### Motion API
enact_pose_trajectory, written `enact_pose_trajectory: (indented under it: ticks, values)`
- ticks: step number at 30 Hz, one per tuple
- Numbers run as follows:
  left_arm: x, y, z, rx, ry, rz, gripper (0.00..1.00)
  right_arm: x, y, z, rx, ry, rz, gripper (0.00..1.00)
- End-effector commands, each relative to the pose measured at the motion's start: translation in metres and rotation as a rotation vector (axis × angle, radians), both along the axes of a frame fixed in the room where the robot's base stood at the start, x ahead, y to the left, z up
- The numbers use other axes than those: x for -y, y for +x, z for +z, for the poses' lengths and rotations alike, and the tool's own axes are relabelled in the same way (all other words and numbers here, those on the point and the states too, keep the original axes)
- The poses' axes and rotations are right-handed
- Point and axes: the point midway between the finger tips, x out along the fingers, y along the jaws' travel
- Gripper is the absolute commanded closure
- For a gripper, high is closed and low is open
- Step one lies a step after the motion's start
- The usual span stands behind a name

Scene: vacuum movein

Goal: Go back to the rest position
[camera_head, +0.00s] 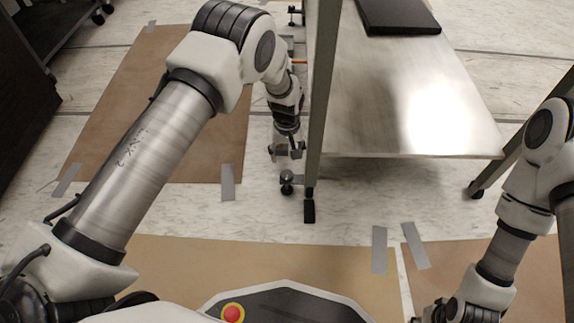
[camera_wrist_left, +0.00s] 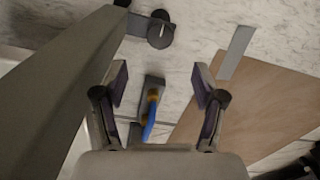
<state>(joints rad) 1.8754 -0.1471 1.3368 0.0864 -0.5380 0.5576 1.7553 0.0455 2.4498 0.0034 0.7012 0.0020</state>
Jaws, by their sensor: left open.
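My left gripper (camera_head: 288,152) hangs low over the floor beside the left upright of a metal table. In the left wrist view its two fingers (camera_wrist_left: 160,86) are spread apart. A blue and orange object with a grey end (camera_wrist_left: 151,112) shows between and below the fingers, and they appear not to touch it. What it is cannot be made out. A thin orange bar (camera_head: 300,61) shows by the table upright in the head view. My right gripper (camera_head: 432,312) is at the bottom edge on the right, partly cut off, with its jaws unclear.
The metal table's lower shelf (camera_head: 410,130) carries a black flat box (camera_head: 397,16). The table's upright (camera_head: 322,90) and a caster (camera_head: 287,183) stand close to my left gripper. Brown sheets (camera_head: 170,130) are taped to the floor. A dark cabinet (camera_head: 18,90) stands at far left.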

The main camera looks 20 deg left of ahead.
Motion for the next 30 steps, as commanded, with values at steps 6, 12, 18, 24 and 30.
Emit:
enact_pose_trajectory:
  ticks: [6,12,18,24,30]
  values:
    - [0.000,0.000,0.019,0.000,0.000,0.000,0.30,0.000,0.000,0.000,0.000,0.000,0.000,0.60]
    - [0.000,0.000,0.019,-0.001,0.000,0.000,0.30,0.000,0.000,0.000,0.000,0.000,0.000,0.60]
    - [0.000,0.000,0.019,-0.001,0.000,0.000,0.30,0.000,0.000,0.000,0.000,0.000,0.000,0.60]
    - [-0.010,-0.018,0.028,-0.048,-0.005,0.022,0.30,0.000,-0.001,0.029,-0.001,0.000,0.001,0.60]
    - [-0.051,-0.172,0.005,-0.281,0.003,0.048,0.30,-0.001,-0.001,0.073,-0.003,0.000,0.004,0.60]
